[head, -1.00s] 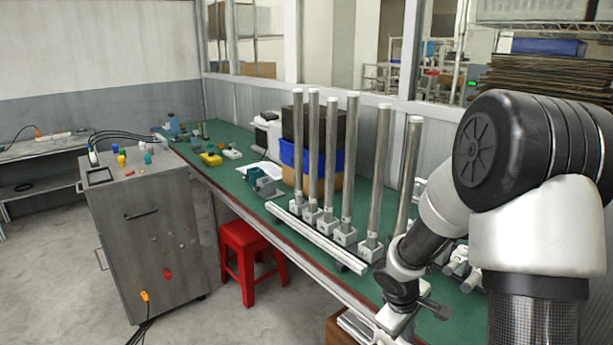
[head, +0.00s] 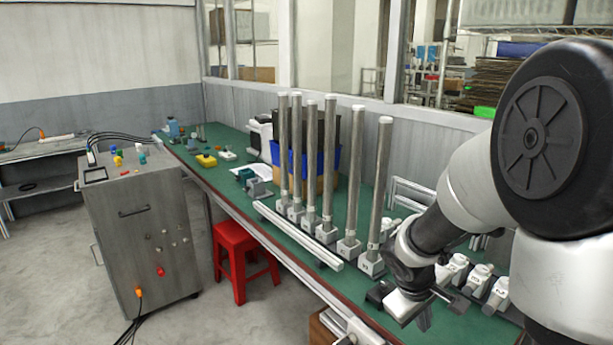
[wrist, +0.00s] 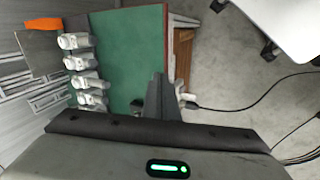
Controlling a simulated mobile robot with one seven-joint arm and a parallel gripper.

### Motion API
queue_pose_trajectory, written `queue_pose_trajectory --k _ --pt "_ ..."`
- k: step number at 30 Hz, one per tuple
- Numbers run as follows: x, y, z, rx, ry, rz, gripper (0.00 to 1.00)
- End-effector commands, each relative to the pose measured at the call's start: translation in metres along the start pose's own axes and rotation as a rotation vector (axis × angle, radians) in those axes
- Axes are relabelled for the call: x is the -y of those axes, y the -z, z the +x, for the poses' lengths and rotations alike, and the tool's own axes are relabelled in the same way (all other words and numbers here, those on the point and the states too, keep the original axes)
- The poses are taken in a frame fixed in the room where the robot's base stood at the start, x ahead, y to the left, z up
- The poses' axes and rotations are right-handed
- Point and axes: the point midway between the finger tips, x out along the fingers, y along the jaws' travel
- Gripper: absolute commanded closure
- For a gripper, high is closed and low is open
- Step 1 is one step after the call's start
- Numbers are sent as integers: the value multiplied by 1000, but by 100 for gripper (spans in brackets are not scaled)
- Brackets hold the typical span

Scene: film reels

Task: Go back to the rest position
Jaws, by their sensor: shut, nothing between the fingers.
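My gripper (head: 424,317) is at the lower right of the head view, near the front edge of the green workbench (head: 352,292), to the right of the row of upright metal posts. In the wrist view my gripper (wrist: 158,100) shows dark fingers together with nothing between them. The bench's green top also shows there (wrist: 128,52), beyond the fingers. My arm covers the right side of the head view and hides part of the bench.
Several tall metal posts (head: 327,165) stand in white blocks on the bench, left of my gripper. White fittings (head: 480,274) lie to its right. A metal cabinet (head: 140,240) and a red stool (head: 240,255) stand on the floor at left.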

Motion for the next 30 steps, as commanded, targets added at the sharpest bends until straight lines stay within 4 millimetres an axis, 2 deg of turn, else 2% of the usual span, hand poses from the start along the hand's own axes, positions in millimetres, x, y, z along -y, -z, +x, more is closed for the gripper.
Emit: queue_pose_trajectory --k 1,5,9,12,18,26,27,30 --pt "-4 -4 -19 -11 -13 36 100" --pt "-5 -19 -68 -37 -21 148 100" --pt "8 -42 -128 -93 9 297 100" --pt "24 -58 -160 -137 54 386 100" --pt "54 -78 -201 -217 151 494 100" --pt "91 -96 -239 -316 281 574 100" --pt "80 -93 -256 -306 277 571 100" --pt "71 -92 -274 -303 275 571 100"
